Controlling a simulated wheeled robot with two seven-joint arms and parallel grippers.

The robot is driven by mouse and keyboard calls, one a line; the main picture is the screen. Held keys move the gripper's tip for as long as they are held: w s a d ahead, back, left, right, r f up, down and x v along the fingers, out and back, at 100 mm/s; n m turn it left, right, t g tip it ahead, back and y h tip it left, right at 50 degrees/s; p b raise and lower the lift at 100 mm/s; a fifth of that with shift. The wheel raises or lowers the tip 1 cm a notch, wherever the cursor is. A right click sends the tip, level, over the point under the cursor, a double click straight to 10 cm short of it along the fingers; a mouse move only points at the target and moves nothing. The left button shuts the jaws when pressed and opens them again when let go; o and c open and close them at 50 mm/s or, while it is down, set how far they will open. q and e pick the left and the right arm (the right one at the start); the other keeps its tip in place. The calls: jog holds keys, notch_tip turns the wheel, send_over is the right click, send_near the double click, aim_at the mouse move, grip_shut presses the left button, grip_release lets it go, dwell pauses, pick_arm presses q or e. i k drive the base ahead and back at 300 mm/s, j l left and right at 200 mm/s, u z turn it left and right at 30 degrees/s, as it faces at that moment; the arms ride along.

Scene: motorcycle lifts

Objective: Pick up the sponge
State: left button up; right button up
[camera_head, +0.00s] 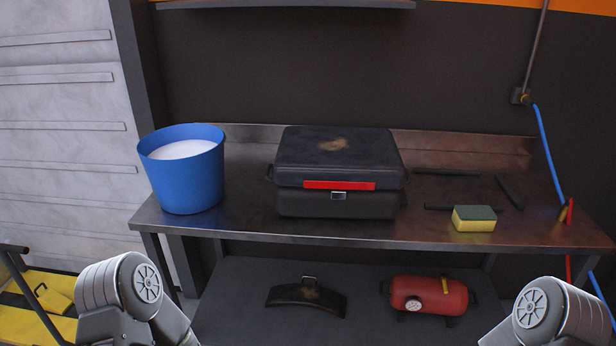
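The sponge (474,219) is a small block with a green top and a yellow body. It lies on the metal workbench (300,234) at the right, near the front edge. Parts of my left arm show at the bottom left and parts of my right arm at the bottom right, below and in front of the bench. Neither gripper is in the picture. Nothing touches the sponge except the bench top.
A blue bucket (187,177) with white contents stands at the bench's left end. A black toolbox (338,170) with a red handle stands mid-bench. Dark bars (509,192) lie behind the sponge. A blue hose (546,150) hangs at right. A red tank (429,295) sits on the lower shelf.

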aim_at(465, 218)
jog(key=i+l+u, duration=0.2)
jog(key=l, duration=0.25)
jog(key=i+l+u, duration=0.1)
jog(key=l+u, duration=0.15)
jog(key=l, duration=0.25)
jog(key=l+u, duration=0.2)
jog(key=l, duration=0.25)
jog(key=i, duration=0.05)
